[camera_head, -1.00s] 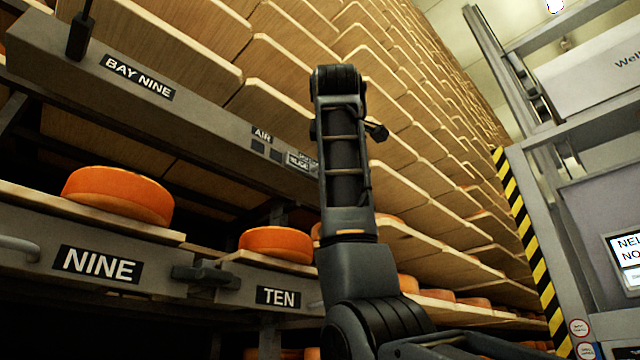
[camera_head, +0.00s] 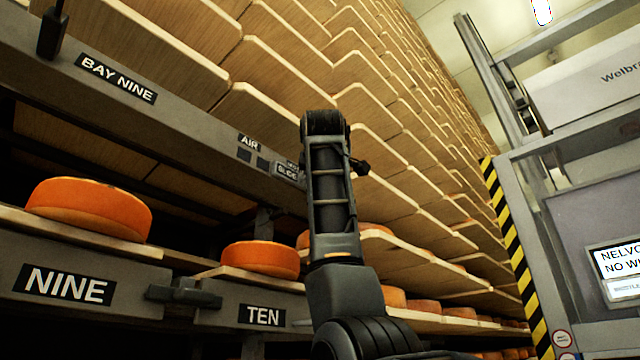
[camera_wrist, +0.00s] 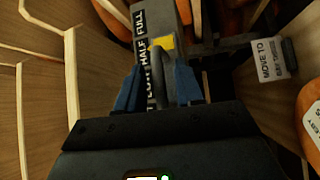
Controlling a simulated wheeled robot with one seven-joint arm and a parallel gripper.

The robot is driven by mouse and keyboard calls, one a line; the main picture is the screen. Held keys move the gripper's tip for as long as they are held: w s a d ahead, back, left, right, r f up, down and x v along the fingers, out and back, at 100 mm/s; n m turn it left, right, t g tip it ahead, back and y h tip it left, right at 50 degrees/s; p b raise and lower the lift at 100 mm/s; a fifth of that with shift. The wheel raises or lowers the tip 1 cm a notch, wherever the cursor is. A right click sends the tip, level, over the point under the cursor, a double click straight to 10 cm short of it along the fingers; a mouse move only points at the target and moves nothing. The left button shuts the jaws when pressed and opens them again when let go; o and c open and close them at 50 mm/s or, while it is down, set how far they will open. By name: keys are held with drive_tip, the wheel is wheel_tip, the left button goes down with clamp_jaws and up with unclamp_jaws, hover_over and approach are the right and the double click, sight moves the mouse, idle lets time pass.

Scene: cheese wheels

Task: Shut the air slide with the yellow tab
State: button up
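In the wrist view, the yellow tab (camera_wrist: 165,42) is a small yellow patch beside a black strip lettered FULL and HALF (camera_wrist: 146,40). A grey rod-like handle (camera_wrist: 157,72) runs down from near the tab. My gripper (camera_wrist: 159,88) has its two blue fingers apart, one on each side of this handle, with narrow gaps showing. Whether either finger touches it is unclear. In the head view, the AIR label (camera_head: 249,142) and a small SLIDE label (camera_head: 288,170) are on the grey beam; my arm hides what lies to their right, and my gripper does not show.
A grey beam marked BAY NINE (camera_head: 116,79) runs above shelves of orange cheese wheels (camera_head: 90,208). Wooden boards rise behind my arm. A white MOVE TO BAY sign (camera_wrist: 270,60) and an orange wheel (camera_wrist: 309,115) are at the right in the wrist view. A striped post (camera_head: 515,260) stands right.

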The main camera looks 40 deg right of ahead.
clamp_jaws()
idle(0.4)
